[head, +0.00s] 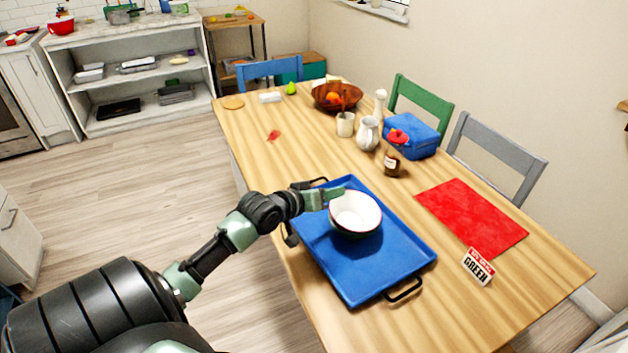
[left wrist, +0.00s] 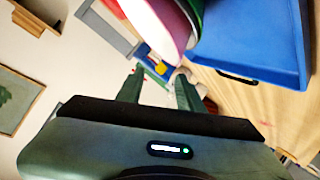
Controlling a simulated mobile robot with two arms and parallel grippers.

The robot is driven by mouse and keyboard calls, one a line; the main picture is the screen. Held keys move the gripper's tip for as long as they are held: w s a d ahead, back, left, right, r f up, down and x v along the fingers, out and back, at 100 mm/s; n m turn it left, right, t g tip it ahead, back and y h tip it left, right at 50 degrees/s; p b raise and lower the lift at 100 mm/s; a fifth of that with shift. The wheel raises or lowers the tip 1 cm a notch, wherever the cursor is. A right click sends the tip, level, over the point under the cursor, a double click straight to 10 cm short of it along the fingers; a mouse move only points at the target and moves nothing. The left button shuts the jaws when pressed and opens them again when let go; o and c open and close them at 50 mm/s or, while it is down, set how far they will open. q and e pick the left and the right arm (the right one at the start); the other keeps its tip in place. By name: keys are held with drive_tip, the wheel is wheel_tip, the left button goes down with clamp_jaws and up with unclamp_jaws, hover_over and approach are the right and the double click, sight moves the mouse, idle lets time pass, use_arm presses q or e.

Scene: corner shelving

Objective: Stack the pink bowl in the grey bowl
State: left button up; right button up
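A round bowl (head: 356,211) with a pale inside and a dark rim line stands over the blue tray (head: 352,290). In the left wrist view, a pink bowl surface (left wrist: 174,22) with a white part shows at the top, with grey and dark green edges beside it. They look nested, but I cannot tell for sure how many bowls there are. My left gripper (head: 330,194) is at the bowl's upper left side. In the left wrist view its fingers (left wrist: 158,76) are apart with nothing clearly between them. My right gripper is out of view.
A red mat (head: 472,215) and a small sign (head: 477,266) lie right of the tray. A brown jar (head: 392,163), a white pitcher (head: 368,133), a blue box (head: 412,137) and a wooden fruit bowl (head: 337,96) stand farther back. The table's left part is mostly clear.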

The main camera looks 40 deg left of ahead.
use_arm(q)
drive_tip(key=v, duration=0.7)
drive_tip(key=shift+s, duration=0.25)
